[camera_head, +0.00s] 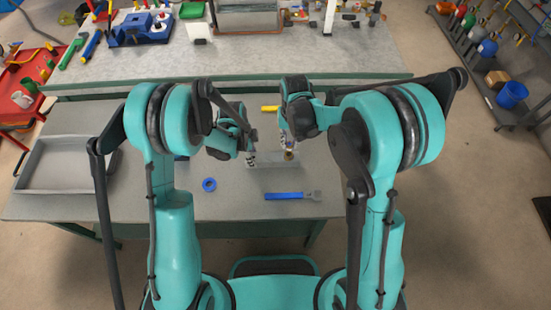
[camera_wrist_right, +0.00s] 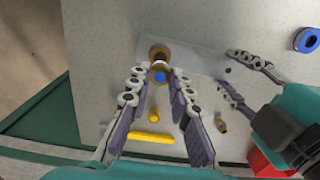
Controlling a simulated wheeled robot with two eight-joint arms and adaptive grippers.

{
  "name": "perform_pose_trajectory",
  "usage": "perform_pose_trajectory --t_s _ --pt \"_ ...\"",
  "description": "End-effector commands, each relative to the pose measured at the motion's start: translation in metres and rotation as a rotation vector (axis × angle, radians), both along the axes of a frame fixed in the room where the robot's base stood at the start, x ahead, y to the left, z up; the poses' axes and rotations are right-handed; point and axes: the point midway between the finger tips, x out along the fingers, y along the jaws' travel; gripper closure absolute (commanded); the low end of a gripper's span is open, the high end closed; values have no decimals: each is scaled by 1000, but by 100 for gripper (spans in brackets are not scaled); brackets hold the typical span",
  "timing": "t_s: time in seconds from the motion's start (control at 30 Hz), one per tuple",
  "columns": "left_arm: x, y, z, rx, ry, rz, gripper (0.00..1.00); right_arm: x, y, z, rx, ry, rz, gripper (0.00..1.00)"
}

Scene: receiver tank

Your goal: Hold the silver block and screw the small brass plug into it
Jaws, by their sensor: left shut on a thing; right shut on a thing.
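The silver block (camera_head: 268,165) lies flat on the grey bench; it also shows as a pale plate in the right wrist view (camera_wrist_right: 203,62). My left gripper (camera_head: 250,160) is shut on the block near its left part; its fingers also show at the right of the wrist view (camera_wrist_right: 243,76). My right gripper (camera_wrist_right: 160,76) is shut on the small brass plug (camera_wrist_right: 159,73), which has a blue centre, at the block's other end. A brass round part (camera_wrist_right: 158,51) shows just beyond the plug. Whether the plug's thread is inside the block is hidden.
A blue ring (camera_head: 209,184) and a blue-handled tool (camera_head: 290,196) lie in front of the block. A grey tray (camera_head: 65,165) stands at the left.

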Motion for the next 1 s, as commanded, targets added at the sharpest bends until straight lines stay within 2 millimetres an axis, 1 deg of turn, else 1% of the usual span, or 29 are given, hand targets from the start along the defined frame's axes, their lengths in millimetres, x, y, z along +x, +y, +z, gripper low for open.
perform_pose_trajectory --t_s 0.17,0.3,0.37,0.53,0.8,1.0 --pt "0 0 0 0 1 0 100 0 0 1 0 0 0 100" --pt "0 0 0 0 1 0 100 0 0 17 -2 0 1 100" --pt "0 0 0 0 1 0 100 0 0 20 -2 0 1 100" --pt "0 0 0 0 1 0 100 0 0 10 -2 0 1 100" --pt "0 0 0 0 1 -1 100 0 0 -17 -2 -1 1 100" --pt "0 0 0 0 0 -1 100 0 0 -29 -2 0 1 100"
